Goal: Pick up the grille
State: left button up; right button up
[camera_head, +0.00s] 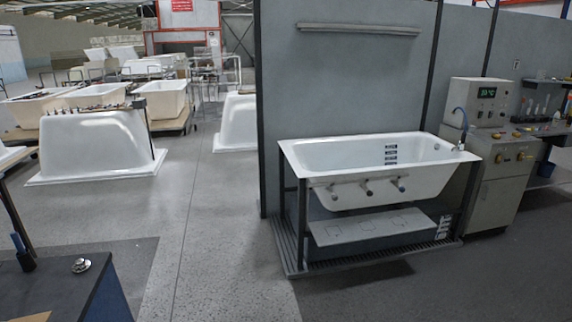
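A small round silver metal piece (82,265), which looks like a drain grille, lies on the dark bench top (60,288) at the lower left. It is too small to make out its holes clearly. A slatted floor grating (292,247) also shows under the frame of the white bathtub (355,155). Neither of my grippers is in view.
A dark upright tool (22,252) stands near the bench's far left edge. A control cabinet (490,150) is right of the tub. Upturned tub shells (95,145) stand at the back left. The grey floor between bench and tub is clear.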

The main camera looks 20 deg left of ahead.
aim_at(81, 266)
jog(key=i+j+u, duration=0.15)
jog(key=i+u, duration=0.55)
jog(key=u, duration=0.25)
jog(key=i+u, duration=0.45)
jog(key=i+l+u, duration=0.25)
jog(key=u, duration=0.2)
